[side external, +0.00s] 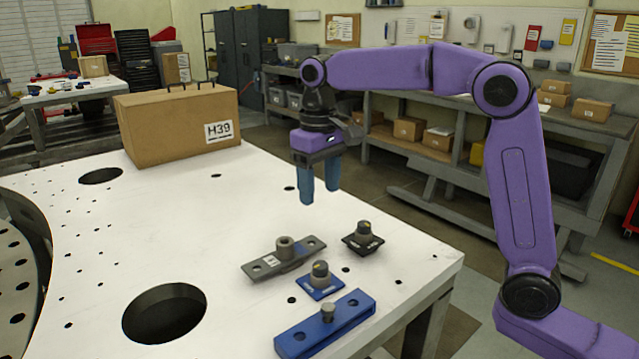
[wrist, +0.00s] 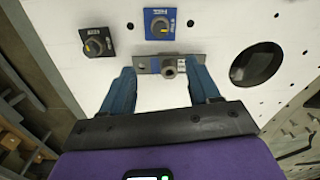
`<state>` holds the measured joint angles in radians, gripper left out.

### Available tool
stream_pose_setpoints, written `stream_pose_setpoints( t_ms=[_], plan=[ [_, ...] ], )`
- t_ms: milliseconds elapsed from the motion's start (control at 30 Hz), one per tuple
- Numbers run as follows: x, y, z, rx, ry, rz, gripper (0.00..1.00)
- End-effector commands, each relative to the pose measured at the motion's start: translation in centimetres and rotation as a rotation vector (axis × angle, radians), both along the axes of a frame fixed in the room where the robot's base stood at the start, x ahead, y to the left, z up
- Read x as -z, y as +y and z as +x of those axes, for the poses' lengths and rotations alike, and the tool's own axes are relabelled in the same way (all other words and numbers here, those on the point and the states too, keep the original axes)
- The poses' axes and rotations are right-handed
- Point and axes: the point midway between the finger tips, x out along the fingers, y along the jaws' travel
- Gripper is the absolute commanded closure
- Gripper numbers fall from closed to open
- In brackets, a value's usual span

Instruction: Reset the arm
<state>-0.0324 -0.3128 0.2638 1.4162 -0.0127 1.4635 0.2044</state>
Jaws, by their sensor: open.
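My gripper (side external: 320,190) hangs from my purple arm above the white plate, with its two blue fingers pointing down. In the wrist view my gripper (wrist: 163,90) has its fingers spread wide, with nothing held between them. Beyond the fingertips in that view lies a grey bar fixture with a round boss (wrist: 169,66). The same grey bar fixture (side external: 268,262) lies on the plate below and in front of my gripper in the side view, clear of the fingers.
A black-based knob (side external: 363,239), a blue-based knob (side external: 320,281) and a blue bar fixture (side external: 325,328) sit on the white plate (side external: 215,230). A cardboard box (side external: 180,125) marked H39 stands at the back. The plate has a large round hole (side external: 165,314) at the front.

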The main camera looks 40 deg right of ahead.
Motion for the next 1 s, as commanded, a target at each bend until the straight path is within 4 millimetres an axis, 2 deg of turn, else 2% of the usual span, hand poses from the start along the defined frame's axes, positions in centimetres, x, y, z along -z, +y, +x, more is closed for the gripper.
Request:
stream_pose_setpoints(
  t_ms=[267, 433, 733, 1000],
  plan=[
    [0.1, 0.0, -0.2, -0.006, 0.0, 0.0, 0.39],
    [0.7, 0.6, -1.9, -0.072, -0.001, 0.001, 0.39],
    [2.9, 1.1, -8.7, -0.296, -0.005, 0.008, 0.39],
    [5.4, -0.1, -15.7, -0.498, -0.01, 0.014, 0.39]
  ],
)
